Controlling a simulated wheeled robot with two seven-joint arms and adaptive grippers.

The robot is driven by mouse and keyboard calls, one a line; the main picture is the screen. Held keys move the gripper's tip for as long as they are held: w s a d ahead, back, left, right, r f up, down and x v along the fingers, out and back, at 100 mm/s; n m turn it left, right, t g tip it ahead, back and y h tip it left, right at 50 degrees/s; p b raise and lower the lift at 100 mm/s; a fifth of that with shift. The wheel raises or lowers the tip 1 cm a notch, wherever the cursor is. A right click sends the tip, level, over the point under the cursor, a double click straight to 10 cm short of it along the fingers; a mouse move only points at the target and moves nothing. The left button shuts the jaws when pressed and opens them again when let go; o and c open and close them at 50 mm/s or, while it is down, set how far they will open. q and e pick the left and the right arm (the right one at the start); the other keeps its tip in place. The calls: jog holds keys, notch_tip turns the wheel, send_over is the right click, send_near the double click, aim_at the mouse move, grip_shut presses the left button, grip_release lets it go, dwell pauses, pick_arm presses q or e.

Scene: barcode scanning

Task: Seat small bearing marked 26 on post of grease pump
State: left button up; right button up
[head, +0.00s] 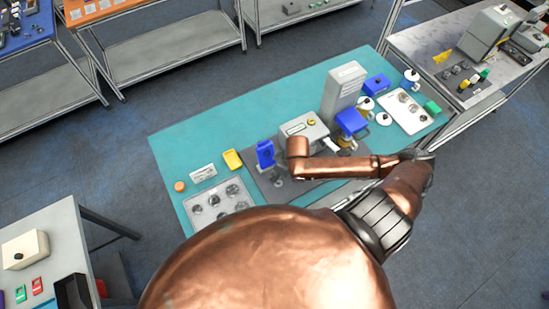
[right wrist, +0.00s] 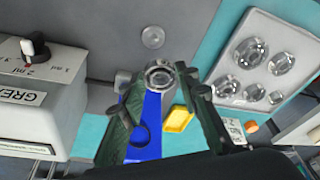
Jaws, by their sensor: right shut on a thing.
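My right gripper (right wrist: 160,80) is shut on a small silver ring-shaped bearing (right wrist: 161,74), held between the dark fingertips in the right wrist view. Its marking is too small to read. The grease pump, a pale box with a black knob, stands left in that view (right wrist: 40,108) and near the table's middle in the head view (head: 303,124). A round silver piece (right wrist: 153,37) sits on the grey plate beyond the bearing, apart from it in the picture; I cannot tell if it is the post. In the head view my right arm largely hides the gripper. My left gripper is not in view.
A blue part (head: 265,153) stands left of the pump; blue also shows behind the fingers in the wrist view (right wrist: 150,110). A tray of several bearings (right wrist: 300,50) lies to the right there. A yellow box (head: 233,159) and a tall grey unit (head: 343,92) stand on the teal mat.

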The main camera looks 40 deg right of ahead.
jog(key=shift+s+d+r, duration=0.1)
jog(key=shift+s+d, duration=0.15)
jog(key=shift+s, duration=0.1)
jog(key=shift+n+p, duration=0.3)
jog(key=shift+s+f+b, duration=0.1)
jog(key=shift+f+b, duration=0.2)
jog(key=shift+f, duration=0.05)
jog(key=shift+d+f+b, duration=0.1)
jog(key=shift+f+b, duration=0.1)
jog(key=shift+b, duration=0.1)
jog(key=shift+f+b, duration=0.3)
jog(key=shift+b, duration=0.1)
notch_tip(320, 180, down, 2)
jog(key=b, duration=0.3)
jog(key=shift+f, duration=0.65)
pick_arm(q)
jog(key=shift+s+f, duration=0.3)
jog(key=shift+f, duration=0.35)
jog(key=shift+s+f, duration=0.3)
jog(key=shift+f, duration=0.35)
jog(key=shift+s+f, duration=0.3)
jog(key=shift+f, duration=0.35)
pick_arm(e)
jog(key=shift+f, duration=0.15)
